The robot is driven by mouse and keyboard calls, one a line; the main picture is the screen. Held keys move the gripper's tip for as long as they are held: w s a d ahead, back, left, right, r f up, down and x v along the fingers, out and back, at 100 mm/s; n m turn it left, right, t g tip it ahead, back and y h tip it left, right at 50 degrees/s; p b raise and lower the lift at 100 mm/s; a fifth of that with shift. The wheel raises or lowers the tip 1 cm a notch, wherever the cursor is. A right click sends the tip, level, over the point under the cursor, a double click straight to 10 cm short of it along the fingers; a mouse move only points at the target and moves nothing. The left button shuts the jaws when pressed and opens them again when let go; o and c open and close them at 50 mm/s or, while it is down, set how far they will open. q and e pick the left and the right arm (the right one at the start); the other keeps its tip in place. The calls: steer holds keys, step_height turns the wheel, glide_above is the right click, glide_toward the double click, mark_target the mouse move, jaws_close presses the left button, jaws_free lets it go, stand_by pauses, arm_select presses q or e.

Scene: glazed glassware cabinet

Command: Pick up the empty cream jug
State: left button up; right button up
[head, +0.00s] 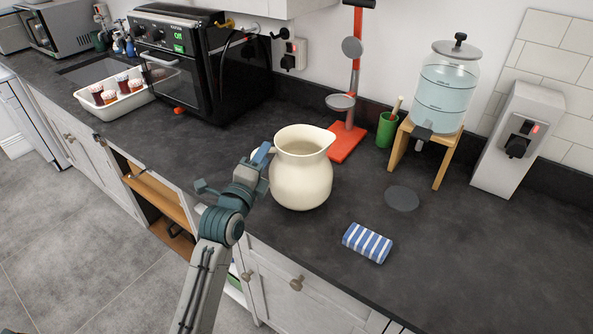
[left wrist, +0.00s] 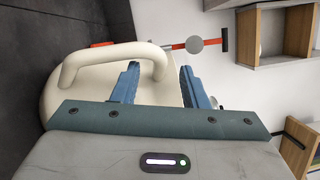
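The cream jug (head: 300,178) stands upright on the dark counter, its spout toward the right and its handle toward the left. Its inside is only partly visible, so I cannot tell what it holds. My left gripper (head: 263,156) is at the handle side of the jug. In the left wrist view, the two blue fingers of the gripper (left wrist: 160,84) are apart, with part of the jug's handle (left wrist: 105,52) showing between and beyond them. I cannot tell whether a finger touches the handle. My right gripper is not in view.
A striped blue cloth (head: 367,243) and a dark round mat (head: 402,198) lie right of the jug. A red stand (head: 348,140), green cup (head: 386,130) and water dispenser (head: 446,90) stand behind. A black oven (head: 205,65) is at back left. A cabinet below is open.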

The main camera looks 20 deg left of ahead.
arm_select(q)
steer(key=w+p, duration=0.1)
steer(key=w, duration=0.1)
steer(key=w+p, duration=0.1)
steer(key=w, duration=0.1)
steer(key=shift+w+r+p, duration=0.1)
steer(key=shift+r+p, duration=0.25)
steer(key=shift+w+d+f, duration=0.1)
steer(key=shift+w+f, duration=0.1)
steer(key=shift+w, duration=0.3)
steer(key=shift+s, duration=0.1)
jaws_close()
stand_by(0.5)
steer(key=shift+r, duration=0.15)
